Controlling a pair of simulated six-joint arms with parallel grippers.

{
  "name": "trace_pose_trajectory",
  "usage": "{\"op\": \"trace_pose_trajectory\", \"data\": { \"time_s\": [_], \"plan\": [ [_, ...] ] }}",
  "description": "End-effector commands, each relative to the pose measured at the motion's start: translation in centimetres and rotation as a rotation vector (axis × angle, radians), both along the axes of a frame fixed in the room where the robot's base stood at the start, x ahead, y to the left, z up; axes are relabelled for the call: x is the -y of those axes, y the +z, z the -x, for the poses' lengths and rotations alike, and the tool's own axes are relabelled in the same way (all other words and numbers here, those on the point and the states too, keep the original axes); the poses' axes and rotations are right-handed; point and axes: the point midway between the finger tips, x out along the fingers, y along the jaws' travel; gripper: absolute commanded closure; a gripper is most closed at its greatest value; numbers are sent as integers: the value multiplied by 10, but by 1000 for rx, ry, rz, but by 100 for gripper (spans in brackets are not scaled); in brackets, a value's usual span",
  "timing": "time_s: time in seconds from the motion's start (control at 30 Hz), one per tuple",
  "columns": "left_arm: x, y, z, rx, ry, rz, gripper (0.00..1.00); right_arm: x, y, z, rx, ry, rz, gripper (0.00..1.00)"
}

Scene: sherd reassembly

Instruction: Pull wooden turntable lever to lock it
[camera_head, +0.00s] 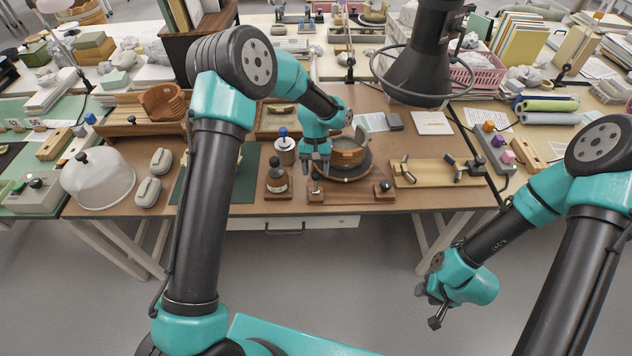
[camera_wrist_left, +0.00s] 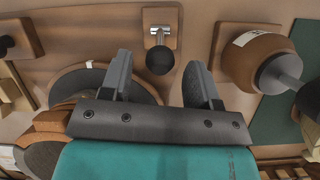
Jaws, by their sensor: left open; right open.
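The lever is a short metal arm with a black ball knob (camera_wrist_left: 160,60) on a wooden block (camera_wrist_left: 161,18) at the table's front edge. In the head view its block (camera_head: 316,196) stands in front of the turntable (camera_head: 345,174), a dark disc carrying a brown vessel (camera_head: 346,152). The disc shows partly in the left wrist view (camera_wrist_left: 75,80). My left gripper (camera_head: 317,170) is open above the lever. In its wrist view the knob appears between the fingertips; I cannot tell the height gap. My right gripper (camera_head: 432,304) is open and empty, off the table's front.
A second knobbed wooden block (camera_head: 384,191) is to the right. A wooden clamp board (camera_head: 437,171) lies further right, and a clear dome (camera_head: 98,180) sits far left.

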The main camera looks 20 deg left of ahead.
Motion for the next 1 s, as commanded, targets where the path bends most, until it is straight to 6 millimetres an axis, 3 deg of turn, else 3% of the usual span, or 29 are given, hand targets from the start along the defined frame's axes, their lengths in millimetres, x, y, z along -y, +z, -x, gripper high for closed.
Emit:
{"op": "trace_pose_trajectory", "data": {
  "time_s": [0.3,0.67,1.0],
  "plan": [
    [5,-39,16,-2,1,0,44,0,0,0,0,0,0,57],
    [5,-43,18,-1,1,0,44,0,0,0,0,0,0,57],
    [5,-43,17,-1,1,0,76,0,0,0,0,0,0,57]
  ]
}}
